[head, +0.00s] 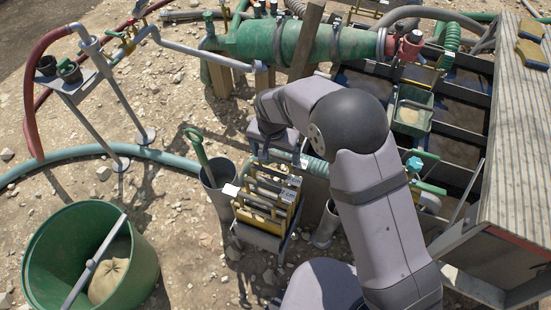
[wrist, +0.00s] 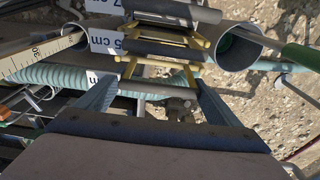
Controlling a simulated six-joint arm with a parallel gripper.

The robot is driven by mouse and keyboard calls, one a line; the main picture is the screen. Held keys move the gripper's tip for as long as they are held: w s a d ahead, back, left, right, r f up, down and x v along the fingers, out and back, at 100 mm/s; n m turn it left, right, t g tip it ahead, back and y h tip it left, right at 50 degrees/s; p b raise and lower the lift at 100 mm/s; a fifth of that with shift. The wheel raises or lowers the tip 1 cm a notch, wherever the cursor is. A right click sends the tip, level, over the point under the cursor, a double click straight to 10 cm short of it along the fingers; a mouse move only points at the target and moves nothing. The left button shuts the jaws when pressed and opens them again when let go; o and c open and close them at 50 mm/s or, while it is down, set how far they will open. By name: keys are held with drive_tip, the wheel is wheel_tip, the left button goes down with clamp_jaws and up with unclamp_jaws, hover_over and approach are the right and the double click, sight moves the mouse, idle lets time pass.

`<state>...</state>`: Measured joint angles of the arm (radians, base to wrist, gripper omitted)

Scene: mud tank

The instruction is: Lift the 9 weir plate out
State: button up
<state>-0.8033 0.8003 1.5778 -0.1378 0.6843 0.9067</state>
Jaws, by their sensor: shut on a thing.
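A yellow-framed rack (head: 262,221) holds several grey weir plates with white labels; in the wrist view its yellow frame (wrist: 196,52) is at the top. One plate label (wrist: 105,40) reads 5 cm. A nearer label shows cm, its number hidden by my left finger. My gripper (head: 276,154) is over the rack's far end. In the wrist view my gripper (wrist: 152,88) has its fingers at the two sides of a grey plate bar (wrist: 150,94) and is shut on it. I cannot read this plate's number or tell whether its lower part is in the rack.
A grey tube (head: 217,205) with a green-handled tool stands left of the rack. A green tub (head: 50,235) with a sack is at the lower left. A teal hose (head: 60,166) runs behind. A green cylinder (head: 300,45) and the tank (head: 465,98) lie beyond. Stony ground is open at left.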

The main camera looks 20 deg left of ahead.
wheel_tip(320, 180, up, 26)
drive_tip(key=p, duration=0.4)
drive_tip(key=shift+r+p, duration=0.3)
drive_tip(key=shift+p, duration=0.15)
drive_tip(key=r+p, duration=0.2)
drive_tip(key=p, duration=1.1)
drive_tip(key=r+p, duration=0.2)
drive_tip(key=p, duration=1.1)
drive_tip(key=shift+w+a+r+p, duration=0.1)
drive_tip(key=shift+w+r+p, duration=0.1)
drive_tip(key=shift+r+p, duration=0.1)
drive_tip(key=shift+s+f+p, duration=0.15)
drive_tip(key=shift+p, duration=0.55)
